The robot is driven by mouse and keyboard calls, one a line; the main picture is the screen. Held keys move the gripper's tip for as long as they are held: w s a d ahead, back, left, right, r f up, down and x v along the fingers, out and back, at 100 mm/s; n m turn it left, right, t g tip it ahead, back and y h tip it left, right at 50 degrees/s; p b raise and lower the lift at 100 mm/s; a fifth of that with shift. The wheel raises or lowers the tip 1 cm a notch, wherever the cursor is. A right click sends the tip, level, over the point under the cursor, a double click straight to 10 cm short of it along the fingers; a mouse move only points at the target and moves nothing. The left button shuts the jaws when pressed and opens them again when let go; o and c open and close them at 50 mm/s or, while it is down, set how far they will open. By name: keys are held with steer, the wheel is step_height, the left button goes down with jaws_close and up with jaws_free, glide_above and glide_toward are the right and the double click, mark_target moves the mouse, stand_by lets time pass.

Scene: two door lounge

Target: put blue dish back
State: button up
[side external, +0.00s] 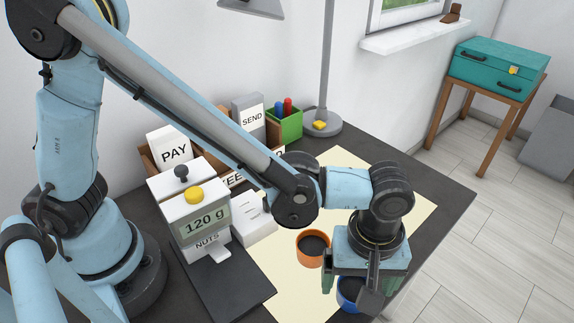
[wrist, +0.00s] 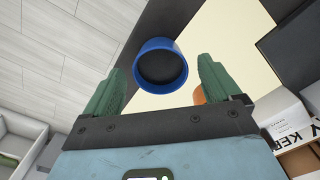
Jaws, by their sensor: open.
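The blue dish (side external: 347,292) is a small round cup with a dark inside, near the front edge of the cream sheet (side external: 283,290). In the side view my gripper (side external: 366,282) hangs over it and hides part of it. In the wrist view the blue dish (wrist: 160,88) lies between the tips of my two green fingers (wrist: 161,78), with gaps on both sides. My gripper is open and holds nothing. I cannot tell how high the fingers are above the sheet.
An orange dish (side external: 312,248) stands on the sheet close to my gripper. A white dispenser marked NUTS, reading 120 g (side external: 203,222), stands left. Letter boxes (side external: 168,146), a green pen box (side external: 285,124) and a lamp (side external: 322,118) line the wall. The desk's right end is bare.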

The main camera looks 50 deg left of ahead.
mark_target(357, 286)
step_height(357, 286, up, 10)
steer(key=a+r+m+t, duration=0.1)
steer(key=a+m+t, duration=0.6)
steer(key=a, duration=2.1)
steer(key=shift+w+a+m, duration=0.2)
steer(key=shift+w+m, duration=0.15)
steer(key=shift+m, duration=0.65)
